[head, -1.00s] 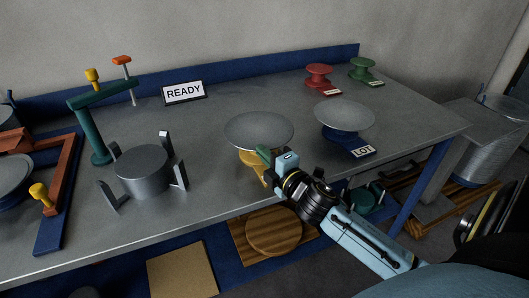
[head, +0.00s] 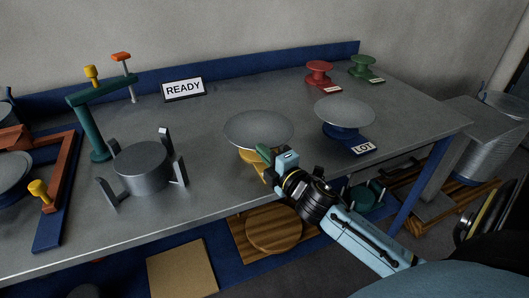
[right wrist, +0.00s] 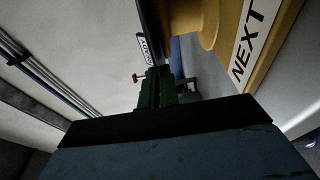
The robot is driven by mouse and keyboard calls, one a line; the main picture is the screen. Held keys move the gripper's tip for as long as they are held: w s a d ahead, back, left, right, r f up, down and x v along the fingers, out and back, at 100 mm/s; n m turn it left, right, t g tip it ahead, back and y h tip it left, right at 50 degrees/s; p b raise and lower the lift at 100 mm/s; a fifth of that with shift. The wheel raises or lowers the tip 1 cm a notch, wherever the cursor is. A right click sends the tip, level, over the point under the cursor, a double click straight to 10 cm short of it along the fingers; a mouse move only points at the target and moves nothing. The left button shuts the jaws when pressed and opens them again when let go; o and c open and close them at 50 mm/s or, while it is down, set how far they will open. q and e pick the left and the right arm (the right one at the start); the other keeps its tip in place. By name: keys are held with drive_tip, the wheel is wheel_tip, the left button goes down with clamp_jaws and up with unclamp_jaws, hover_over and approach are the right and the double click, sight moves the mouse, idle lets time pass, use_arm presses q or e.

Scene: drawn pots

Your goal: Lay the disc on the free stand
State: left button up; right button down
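A grey disc (head: 258,129) lies level on the yellow stand (head: 246,157) near the table's front edge. A second grey disc (head: 345,110) lies on the blue stand (head: 345,132), whose label reads LOT. The red stand (head: 319,71) and the green stand (head: 362,66) at the back right are bare on top. My right gripper (head: 272,156) is at the front rim of the disc on the yellow stand; I cannot tell whether it touches it or is open. The right wrist view shows the yellow stand (right wrist: 230,30) with a NEXT label. My left gripper is out of view.
A READY sign (head: 184,89) stands at the back. A grey drum with upright prongs (head: 142,168) and a teal post with an arm (head: 96,130) stand to the left. An orange frame (head: 65,165) is at far left. Bare table lies between the stands and the back edge.

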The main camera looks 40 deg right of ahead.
drive_tip(key=shift+f, duration=0.3)
drive_tip(key=c, duration=1.6)
unclamp_jaws()
drive_tip(key=shift+o, duration=0.2)
drive_tip(key=shift+s, duration=0.1)
drive_tip(key=s, duration=1.3)
drive_tip(key=shift+a+b, duration=0.3)
drive_tip(key=shift+b, duration=0.05)
drive_tip(key=shift+s, duration=0.1)
